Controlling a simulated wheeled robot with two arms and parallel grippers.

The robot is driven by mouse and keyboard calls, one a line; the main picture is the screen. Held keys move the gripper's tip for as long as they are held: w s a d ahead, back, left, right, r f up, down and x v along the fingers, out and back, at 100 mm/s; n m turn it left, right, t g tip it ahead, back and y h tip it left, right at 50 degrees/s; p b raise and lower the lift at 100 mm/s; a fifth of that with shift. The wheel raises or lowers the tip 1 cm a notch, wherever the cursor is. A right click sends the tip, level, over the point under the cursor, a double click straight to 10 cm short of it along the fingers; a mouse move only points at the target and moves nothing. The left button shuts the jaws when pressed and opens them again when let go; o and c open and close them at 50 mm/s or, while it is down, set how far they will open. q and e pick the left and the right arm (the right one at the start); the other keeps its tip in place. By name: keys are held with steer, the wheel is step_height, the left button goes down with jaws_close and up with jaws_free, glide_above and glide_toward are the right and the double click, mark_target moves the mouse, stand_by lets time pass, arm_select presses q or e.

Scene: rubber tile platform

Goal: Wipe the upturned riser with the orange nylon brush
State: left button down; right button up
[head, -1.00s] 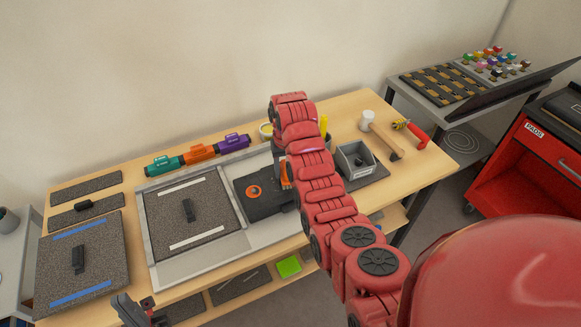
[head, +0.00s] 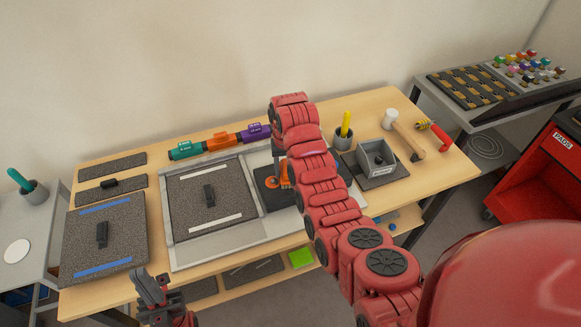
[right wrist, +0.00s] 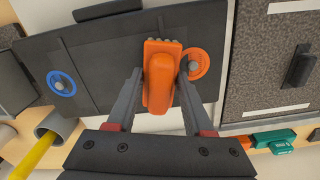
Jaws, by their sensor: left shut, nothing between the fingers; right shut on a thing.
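The upturned riser (head: 263,201) is a black plate lying in the right part of the pale tray, partly hidden by my right arm in the head view. In the right wrist view the riser (right wrist: 112,60) shows an orange ring (right wrist: 199,62) and a blue ring (right wrist: 61,83). My right gripper (right wrist: 158,88) is shut on the orange nylon brush (right wrist: 158,85), bristles pointing away from the palm. The brush is over the riser, beside the orange ring; I cannot tell if the bristles touch. My left gripper (head: 152,288) is shut and empty by the table's front edge.
A dark speckled panel (head: 225,190) lies in the tray's left part. Teal, orange and purple cylinders (head: 220,141) lie behind.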

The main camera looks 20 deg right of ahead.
step_height(320, 180, up, 6)
steer(key=p, duration=0.6)
steer(key=shift+d, duration=0.1)
step_height(320, 180, up, 3)
steer(key=p, duration=0.3)
steer(key=shift+r, duration=0.15)
stand_by(0.4)
